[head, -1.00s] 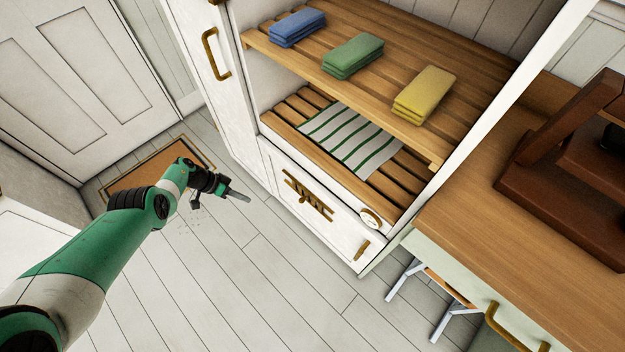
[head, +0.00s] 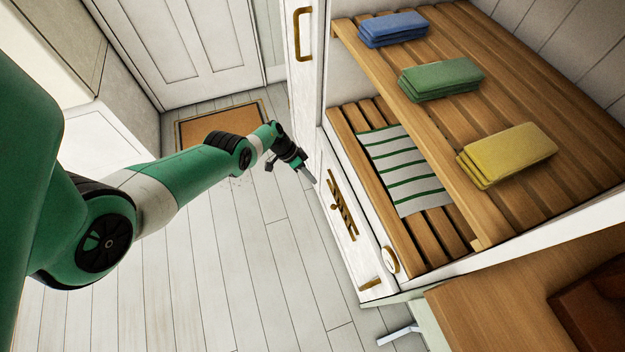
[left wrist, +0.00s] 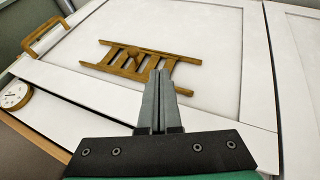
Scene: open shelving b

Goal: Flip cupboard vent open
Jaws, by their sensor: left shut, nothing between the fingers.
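The cupboard vent (head: 342,205) is a brass slatted grille with a small knob, set in the white panel below the slatted shelf. It also shows in the left wrist view (left wrist: 140,62), just beyond my fingertips. My left gripper (head: 311,180) is shut and empty, close in front of the panel near the vent's far end in the head view. In the left wrist view the left gripper (left wrist: 158,76) has its fingers together, their tips overlapping the vent's lower edge in the picture. I cannot tell whether they touch it. My right gripper is not in view.
A brass handle (head: 370,284) and a round white dial (head: 390,260) are at the panel's near end. Folded blue (head: 394,29), green (head: 441,79) and yellow (head: 507,155) cloths lie on the upper shelf. A striped cloth (head: 404,170) lies below. Open floor (head: 230,270) lies left of the cupboard.

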